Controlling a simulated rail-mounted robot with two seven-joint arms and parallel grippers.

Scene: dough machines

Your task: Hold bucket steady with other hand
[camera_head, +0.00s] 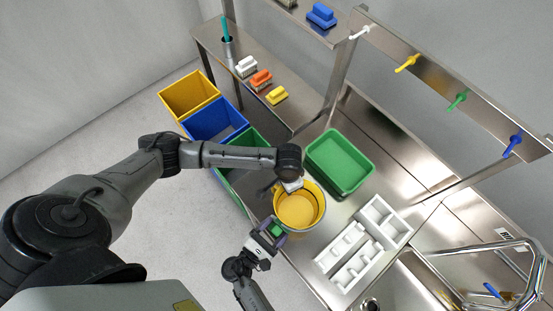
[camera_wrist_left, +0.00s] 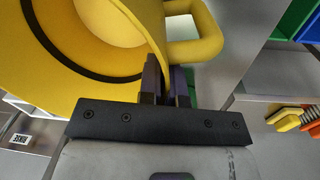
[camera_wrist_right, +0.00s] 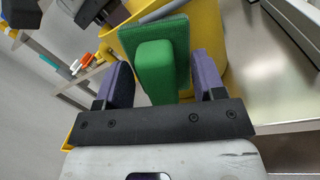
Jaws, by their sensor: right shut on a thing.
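The yellow bucket (camera_head: 322,207) stands on the steel counter, with yellow contents inside. My left gripper is at its rim, mostly hidden by my arm in the head view. In the left wrist view, the left fingers (camera_wrist_left: 166,84) are close together, one on each side of the bucket wall (camera_wrist_left: 85,75), beside the yellow handle (camera_wrist_left: 205,38). My right gripper (camera_head: 270,232) is shut on a green scrubber (camera_head: 276,230), just outside the bucket at its lower left. In the right wrist view the scrubber (camera_wrist_right: 155,70) is between the fingers (camera_wrist_right: 162,80), in front of the bucket (camera_wrist_right: 208,30).
A green tray (camera_head: 340,163) lies behind the bucket. A white divided holder (camera_head: 362,240) is to the right, near the sink tap (camera_head: 470,255). Yellow (camera_head: 188,93), blue (camera_head: 214,120) and green bins stand at the left. White, orange and yellow brushes sit on a shelf.

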